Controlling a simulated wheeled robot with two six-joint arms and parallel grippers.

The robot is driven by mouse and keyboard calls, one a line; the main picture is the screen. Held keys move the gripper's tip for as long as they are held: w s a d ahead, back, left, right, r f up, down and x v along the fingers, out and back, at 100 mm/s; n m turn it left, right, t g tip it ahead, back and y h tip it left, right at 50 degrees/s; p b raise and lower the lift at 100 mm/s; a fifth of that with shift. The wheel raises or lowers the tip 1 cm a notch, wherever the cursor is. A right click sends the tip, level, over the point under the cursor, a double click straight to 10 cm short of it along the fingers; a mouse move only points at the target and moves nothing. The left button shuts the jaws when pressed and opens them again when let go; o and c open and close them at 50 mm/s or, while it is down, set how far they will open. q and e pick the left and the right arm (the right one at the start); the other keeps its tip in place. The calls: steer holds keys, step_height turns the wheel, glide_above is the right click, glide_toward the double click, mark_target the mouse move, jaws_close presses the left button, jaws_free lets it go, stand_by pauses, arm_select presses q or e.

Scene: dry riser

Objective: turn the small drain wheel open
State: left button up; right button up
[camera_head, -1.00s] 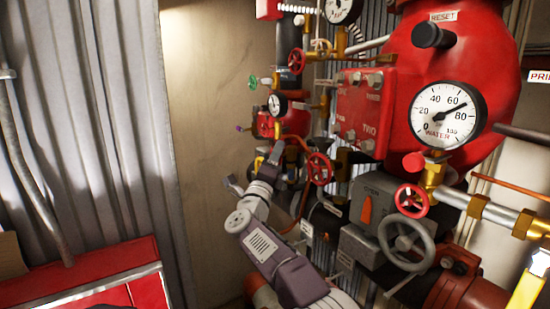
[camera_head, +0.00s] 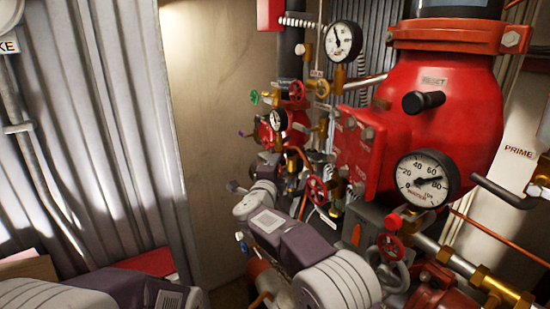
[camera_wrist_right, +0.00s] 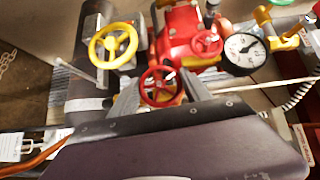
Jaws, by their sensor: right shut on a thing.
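My right gripper (camera_wrist_right: 160,88) reaches in from the bottom of the right wrist view. Its two grey fingers stand either side of a small red handwheel (camera_wrist_right: 152,76) and are shut on it. In the head view the right gripper (camera_head: 256,174) is at the far end of my purple and white arm, low among the pipework; the held wheel is mostly hidden there. No readable label shows whether this is the drain wheel. My left gripper is out of view; only left arm links show at the bottom left.
A yellow handwheel (camera_wrist_right: 113,45) and another red wheel (camera_wrist_right: 206,44) sit close beyond the fingers. A red wheel (camera_head: 317,190) stands right of my wrist. The big red valve body (camera_head: 440,120) and water gauge (camera_head: 428,180) fill the right. The bare wall (camera_head: 220,90) leaves room at left.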

steer(key=shift+d+r+p, duration=0.15)
steer(key=shift+r+p, duration=0.2)
steer(key=o, duration=1.4)
steer(key=shift+w+d+f, duration=0.2)
steer(key=shift+f, duration=0.1)
steer(key=shift+s+a+f, duration=0.1)
steer(key=shift+s, duration=0.05)
steer(key=s+b, duration=0.1)
steer(key=s, duration=0.2)
steer(key=s+b, duration=0.2)
steer(key=s+a+b, duration=0.1)
steer(key=s+b, duration=0.1)
steer(key=s, duration=0.1)
steer(key=shift+s+r, duration=0.35)
steer(key=shift+r, duration=0.05)
